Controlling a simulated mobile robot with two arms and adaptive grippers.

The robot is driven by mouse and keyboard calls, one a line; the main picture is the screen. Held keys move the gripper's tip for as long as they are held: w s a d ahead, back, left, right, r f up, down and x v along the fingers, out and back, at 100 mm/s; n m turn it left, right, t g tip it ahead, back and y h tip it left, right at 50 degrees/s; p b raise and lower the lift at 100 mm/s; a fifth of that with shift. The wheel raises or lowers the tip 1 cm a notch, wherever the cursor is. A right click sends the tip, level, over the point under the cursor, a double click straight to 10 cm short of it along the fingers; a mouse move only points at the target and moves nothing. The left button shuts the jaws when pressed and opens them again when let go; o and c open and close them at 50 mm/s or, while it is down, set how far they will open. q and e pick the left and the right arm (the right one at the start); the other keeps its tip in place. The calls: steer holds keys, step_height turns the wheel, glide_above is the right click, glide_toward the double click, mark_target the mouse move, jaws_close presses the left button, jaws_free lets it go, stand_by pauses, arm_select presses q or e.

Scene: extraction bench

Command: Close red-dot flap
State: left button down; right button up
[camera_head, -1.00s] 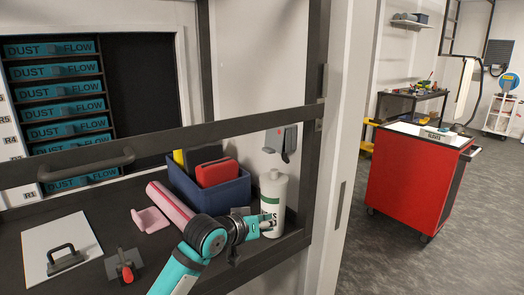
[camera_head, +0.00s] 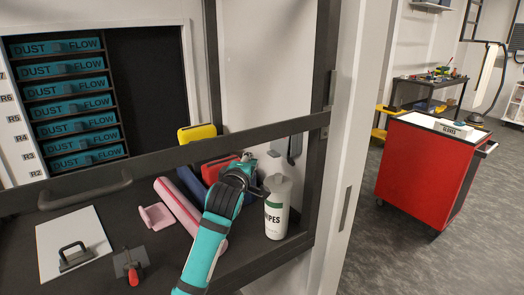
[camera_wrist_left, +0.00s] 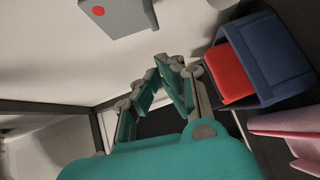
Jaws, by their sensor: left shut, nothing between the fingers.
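A grey box-like piece with a red dot (camera_wrist_left: 118,16) shows at the top of the left wrist view, against a pale wall and cut off by the picture's edge. A grey fitting (camera_head: 294,148) hangs on the wall in the head view; no red dot can be made out on it there. My left gripper (camera_head: 252,172) is raised in front of the blue bin, left of the wipes bottle. Its fingers also show in the left wrist view (camera_wrist_left: 156,88), shut and empty, below and apart from the dotted piece. My right gripper is not in view.
The blue bin (camera_wrist_left: 275,60) holds a red case (camera_wrist_left: 228,72). The white wipes bottle (camera_head: 277,208) stands close right of my gripper. A pink roll (camera_head: 176,205) and pink holder (camera_head: 156,217) lie left. A dark sash bar (camera_head: 160,155) crosses the bench front.

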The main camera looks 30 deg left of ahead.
mark_target(268, 152)
arm_select(q)
steer(key=w, duration=0.2)
steer(key=w+p, duration=0.2)
steer(key=w, duration=0.1)
steer(key=shift+w+d+f, duration=0.35)
steer(key=shift+f, duration=0.05)
steer(key=b, duration=0.3)
steer(key=w+f+n+t+b, duration=0.1)
steer(key=b, duration=0.2)
steer(key=shift+w+d+f+b, duration=0.25)
steer(key=shift+d+b, duration=0.05)
steer(key=shift+d, duration=0.05)
steer(key=shift+r+n+t+y+b, duration=0.2)
steer(key=shift+n+t+y+b, duration=0.2)
steer(key=shift+b, duration=0.15)
steer(key=shift+r, duration=0.2)
